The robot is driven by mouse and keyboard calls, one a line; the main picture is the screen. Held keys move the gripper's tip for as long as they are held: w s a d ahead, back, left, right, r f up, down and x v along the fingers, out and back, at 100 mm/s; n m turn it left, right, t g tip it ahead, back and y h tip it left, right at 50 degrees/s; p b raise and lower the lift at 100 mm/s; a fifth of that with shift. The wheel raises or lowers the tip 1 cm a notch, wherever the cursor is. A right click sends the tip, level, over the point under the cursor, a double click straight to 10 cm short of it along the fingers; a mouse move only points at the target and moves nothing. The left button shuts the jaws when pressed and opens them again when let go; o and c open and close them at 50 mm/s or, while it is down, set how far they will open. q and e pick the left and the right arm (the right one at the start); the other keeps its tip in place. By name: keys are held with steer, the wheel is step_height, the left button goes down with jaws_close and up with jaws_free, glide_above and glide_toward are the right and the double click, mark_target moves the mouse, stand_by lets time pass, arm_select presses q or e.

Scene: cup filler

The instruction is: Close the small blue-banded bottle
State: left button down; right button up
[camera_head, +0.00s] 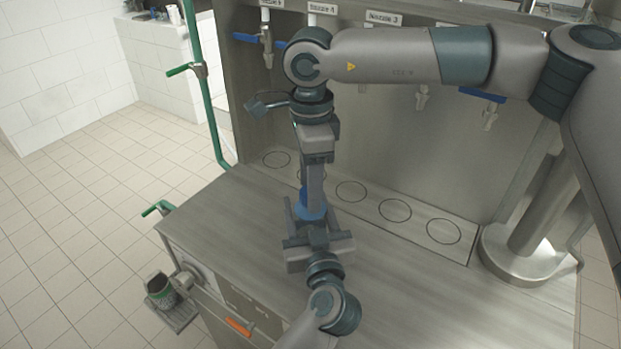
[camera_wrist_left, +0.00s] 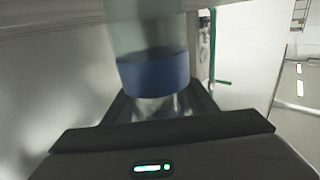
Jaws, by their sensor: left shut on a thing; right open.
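The small blue-banded bottle (camera_head: 312,204) stands upright between my two grippers in the head view. Its blue band and clear body also fill the middle of the left wrist view (camera_wrist_left: 152,73). My left gripper (camera_head: 309,217) is shut around the lower part of the bottle, above the counter (camera_head: 235,225). My right gripper (camera_head: 316,160) points down from above, directly over the bottle's upper end. It is open. The bottle's top is hidden by the right gripper, so I cannot tell whether a cap is there or on the bottle.
Ring-marked places (camera_head: 351,191) line the back of the counter below several nozzles (camera_head: 267,45) with blue handles. A steel column (camera_head: 530,235) stands at the right. A green pipe (camera_head: 205,90) rises at the left. The left counter top is clear.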

steer(key=c, duration=1.1)
steer(key=shift+m, duration=0.9)
steer(key=o, duration=1.2)
steer(key=shift+o, duration=0.2)
steer(key=shift+r, duration=0.15)
step_height(320, 180, up, 12)
